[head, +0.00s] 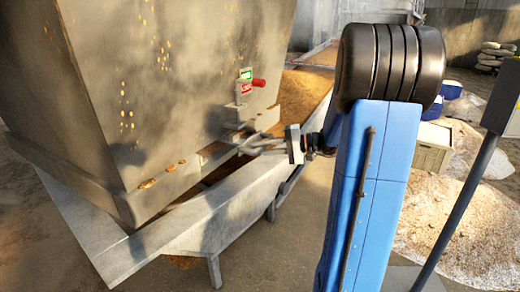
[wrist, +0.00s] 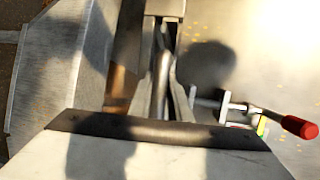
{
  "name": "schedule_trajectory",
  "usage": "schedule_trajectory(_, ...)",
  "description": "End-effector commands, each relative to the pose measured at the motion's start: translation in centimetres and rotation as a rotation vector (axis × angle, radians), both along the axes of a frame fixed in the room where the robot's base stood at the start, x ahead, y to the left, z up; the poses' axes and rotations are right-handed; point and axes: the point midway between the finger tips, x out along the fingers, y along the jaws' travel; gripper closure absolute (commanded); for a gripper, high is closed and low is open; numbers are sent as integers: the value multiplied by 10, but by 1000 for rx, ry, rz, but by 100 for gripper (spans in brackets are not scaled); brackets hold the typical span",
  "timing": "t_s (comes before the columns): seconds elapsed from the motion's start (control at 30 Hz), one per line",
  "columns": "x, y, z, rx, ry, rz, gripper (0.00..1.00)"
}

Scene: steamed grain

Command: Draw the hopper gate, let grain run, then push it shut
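The grey metal hopper (head: 150,90) fills the left of the head view, with grains stuck to its face. My gripper (head: 244,146) is at the hopper's lower right, by the gate's metal parts (head: 205,156). In the wrist view my gripper's fingers (wrist: 164,55) reach toward a pale metal end piece (wrist: 165,8), with a narrow bar-like part between them. Whether they close on it is unclear. A red-handled lever (head: 258,82) sits above on the hopper face, beside a green and red label (head: 245,75); its red grip (wrist: 299,126) also shows in the wrist view.
A metal trough frame (head: 180,232) runs beneath the hopper, with grain in the chute (head: 303,92) behind. Grain heaps (head: 450,215), a pale crate (head: 432,148) and blue-and-white tubs (head: 451,89) are at right. A dark post (head: 455,215) stands at the right front.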

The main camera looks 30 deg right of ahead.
Motion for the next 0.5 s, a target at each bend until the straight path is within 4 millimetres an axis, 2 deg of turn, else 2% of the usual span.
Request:
schedule_trajectory(0.17,-6,-3,0,1,1,-1,100)
schedule_trajectory(0.5,-51,-26,-1,1,3,-3,100)
